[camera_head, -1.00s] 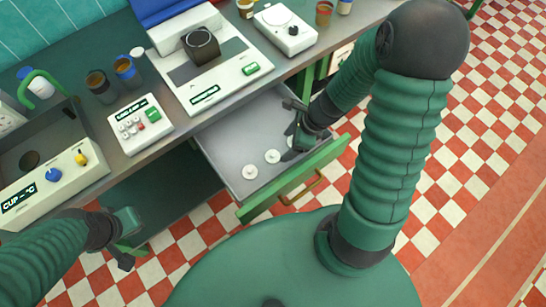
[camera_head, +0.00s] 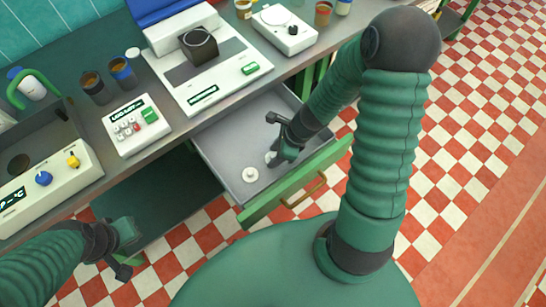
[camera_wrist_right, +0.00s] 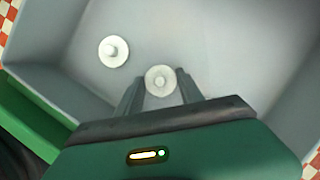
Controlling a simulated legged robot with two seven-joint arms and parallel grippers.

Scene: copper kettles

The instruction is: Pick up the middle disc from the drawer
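The open drawer (camera_head: 232,148) holds small pale round discs with raised knobs. One disc (camera_head: 250,174) lies clear near the drawer front; it also shows in the right wrist view (camera_wrist_right: 114,52). The middle disc (camera_head: 270,157) is partly covered by my right gripper (camera_head: 277,155) in the head view. In the right wrist view the middle disc (camera_wrist_right: 160,80) sits between my two fingertips, with the fingers apart on either side. The third disc is hidden now. My left gripper (camera_head: 124,250) hangs at lower left, away from the drawer; its fingers are unclear.
The drawer's green front (camera_head: 300,180) and grey side walls stand close around my right gripper. The counter above carries a white machine (camera_head: 205,70), a small keypad device (camera_head: 137,125), cups and a dial unit (camera_head: 284,28).

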